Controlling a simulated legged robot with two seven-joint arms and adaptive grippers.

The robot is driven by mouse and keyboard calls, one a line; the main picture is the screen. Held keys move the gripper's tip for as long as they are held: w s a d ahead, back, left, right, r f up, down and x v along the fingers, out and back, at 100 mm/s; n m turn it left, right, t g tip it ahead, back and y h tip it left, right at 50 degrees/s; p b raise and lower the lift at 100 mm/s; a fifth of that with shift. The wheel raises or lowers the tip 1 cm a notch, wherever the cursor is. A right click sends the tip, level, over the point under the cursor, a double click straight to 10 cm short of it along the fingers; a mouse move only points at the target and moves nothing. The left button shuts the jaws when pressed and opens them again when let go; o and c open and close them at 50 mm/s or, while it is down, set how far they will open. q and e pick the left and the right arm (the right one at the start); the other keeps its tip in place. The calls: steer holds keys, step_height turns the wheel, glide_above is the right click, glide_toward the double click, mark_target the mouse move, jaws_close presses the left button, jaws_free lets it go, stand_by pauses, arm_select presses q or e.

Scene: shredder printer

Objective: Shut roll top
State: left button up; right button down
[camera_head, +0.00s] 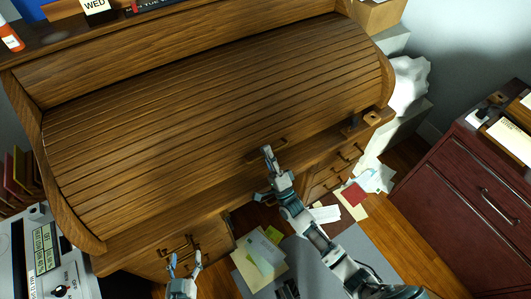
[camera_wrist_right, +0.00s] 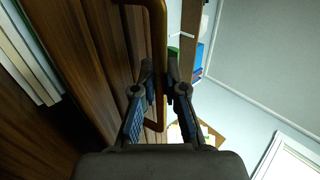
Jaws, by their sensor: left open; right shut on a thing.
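The wooden roll top (camera_head: 215,100) is a slatted curved cover on the desk, drawn down over most of its front. Whether a gap remains under its lower edge is hard to tell. Its brass handle (camera_head: 279,144) is near the lower front edge, partly hidden by my right gripper (camera_head: 268,153). In the right wrist view the handle (camera_wrist_right: 157,25) passes between the fingers of my right gripper (camera_wrist_right: 160,88), which is shut on it. My left gripper (camera_head: 185,262) is open and empty, low in front of the desk's left drawers, apart from the roll top.
Drawers with handles (camera_head: 180,247) are below the desk front. Papers (camera_head: 262,252) lie on the floor. A printer-like machine (camera_head: 45,250) stands at the lower left, and a dark red cabinet (camera_head: 480,190) stands at the right. Items such as an orange bottle (camera_head: 10,36) stand on the desk's top shelf.

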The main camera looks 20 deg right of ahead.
steer(key=shift+d, duration=0.3)
steer(key=c, duration=1.6)
jaws_free()
steer(key=shift+o, duration=0.5)
steer(key=shift+w+d, duration=0.1)
steer(key=shift+d, duration=0.15)
steer(key=v, duration=1.2)
steer(key=shift+f, duration=0.15)
